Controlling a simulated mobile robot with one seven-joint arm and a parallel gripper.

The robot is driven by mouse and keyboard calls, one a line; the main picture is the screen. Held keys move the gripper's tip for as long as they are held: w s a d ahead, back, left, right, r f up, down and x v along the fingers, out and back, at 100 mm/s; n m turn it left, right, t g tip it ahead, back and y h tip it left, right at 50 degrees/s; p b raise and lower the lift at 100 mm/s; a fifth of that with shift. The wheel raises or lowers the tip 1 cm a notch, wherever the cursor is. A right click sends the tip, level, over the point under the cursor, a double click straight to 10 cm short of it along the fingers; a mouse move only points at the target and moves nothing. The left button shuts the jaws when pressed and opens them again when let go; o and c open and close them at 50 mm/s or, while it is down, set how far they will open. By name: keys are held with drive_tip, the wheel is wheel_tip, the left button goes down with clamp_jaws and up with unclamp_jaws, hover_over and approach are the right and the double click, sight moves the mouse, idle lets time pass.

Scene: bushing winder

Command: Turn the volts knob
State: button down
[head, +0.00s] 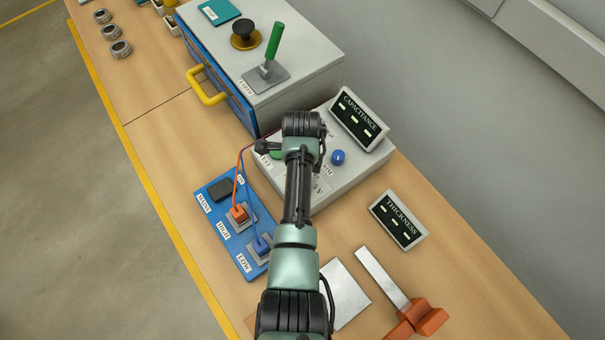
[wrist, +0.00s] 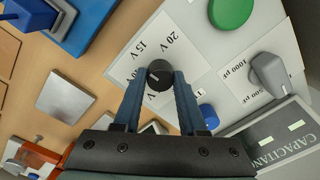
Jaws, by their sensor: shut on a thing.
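The volts knob (wrist: 159,73) is a round black knob with a pale mark on its face, on the pale top of the tester box (head: 345,182). Labels "15 V" and "20 V" stand beside it in the wrist view; other lettering is partly hidden by my fingers. I cannot tell exactly which label the mark points at. My gripper (wrist: 160,84) is shut on the knob, with one blue finger on each side of it. In the head view my arm hides the knob and the fingers.
A green button (wrist: 231,11), a grey knob (wrist: 272,74) and a blue button (head: 338,157) share the box top. The capacitance display (head: 358,119) stands at its back edge. The blue switch panel (head: 226,222), with red and blue leads, lies to the left.

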drive_tip(key=shift+w+r+m, duration=0.1)
drive_tip(key=shift+w+m, duration=0.05)
drive_tip(key=shift+m, duration=0.45)
drive_tip(key=shift+c, duration=2.3)
unclamp_jaws()
wheel_tip(320, 180, up, 13)
drive_tip(key=b, duration=0.2)
drive_tip(key=shift+s, duration=0.3)
